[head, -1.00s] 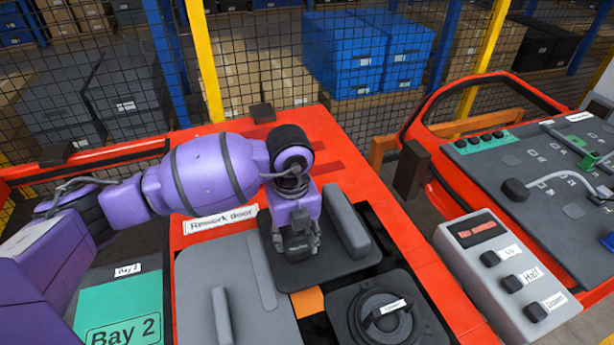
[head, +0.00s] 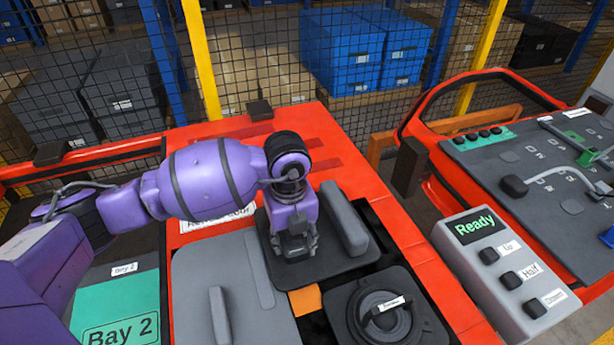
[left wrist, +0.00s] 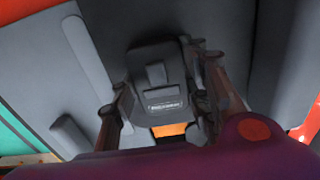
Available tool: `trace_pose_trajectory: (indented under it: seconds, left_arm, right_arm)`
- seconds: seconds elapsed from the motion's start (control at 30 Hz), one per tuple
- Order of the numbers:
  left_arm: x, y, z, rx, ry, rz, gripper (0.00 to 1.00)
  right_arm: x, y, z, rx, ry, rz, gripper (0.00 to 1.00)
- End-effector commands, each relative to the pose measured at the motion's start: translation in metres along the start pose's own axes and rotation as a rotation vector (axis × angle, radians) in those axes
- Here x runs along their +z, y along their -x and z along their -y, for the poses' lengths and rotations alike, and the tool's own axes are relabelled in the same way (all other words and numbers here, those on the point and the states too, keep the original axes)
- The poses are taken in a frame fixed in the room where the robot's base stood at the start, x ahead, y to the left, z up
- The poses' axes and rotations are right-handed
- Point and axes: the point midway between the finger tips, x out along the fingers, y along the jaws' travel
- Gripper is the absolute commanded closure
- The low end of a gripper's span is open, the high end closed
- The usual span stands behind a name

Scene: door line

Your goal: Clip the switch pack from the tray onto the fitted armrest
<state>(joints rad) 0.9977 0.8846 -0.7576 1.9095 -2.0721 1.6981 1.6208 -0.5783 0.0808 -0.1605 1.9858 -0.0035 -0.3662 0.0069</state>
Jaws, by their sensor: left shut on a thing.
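My left gripper (head: 296,250) points down over the dark base plate of the fitted armrest (head: 343,218), left of its raised grey pad. It is shut on a small dark grey piece with a white label, which I take to be the switch pack (left wrist: 155,80). In the left wrist view the pack sits between the two fingers (left wrist: 165,98). In the head view the fingers mostly hide it. It is at or just above the plate; I cannot tell if it is seated. My right gripper is not in view.
The red rework door carries a light grey panel (head: 240,310) with a bar handle and a black round-knobbed unit (head: 382,318). A teal Bay 2 tray (head: 118,310) lies at left. A button box (head: 500,270) reading "Ready" stands right. Another red door (head: 480,105) is behind it.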

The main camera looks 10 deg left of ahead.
Motion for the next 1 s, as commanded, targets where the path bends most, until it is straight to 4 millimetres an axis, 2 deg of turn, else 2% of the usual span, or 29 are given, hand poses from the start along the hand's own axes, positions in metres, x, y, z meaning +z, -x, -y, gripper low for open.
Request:
trace_pose_trajectory:
  seconds: [0.93, 0.97, 1.0]
  left_arm:
    - [-0.0006, -0.0029, -0.0008, 0.003, 0.000, -0.002, 0.94]
    - [-0.0007, -0.0030, -0.0008, 0.003, 0.000, -0.002, 0.53]
    - [-0.0007, -0.0030, -0.0008, 0.003, 0.000, -0.002, 0.48]
  right_arm:
    - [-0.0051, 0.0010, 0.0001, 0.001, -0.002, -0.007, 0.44]
    - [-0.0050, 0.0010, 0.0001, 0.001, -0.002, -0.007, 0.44]
    - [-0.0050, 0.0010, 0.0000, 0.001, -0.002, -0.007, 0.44]
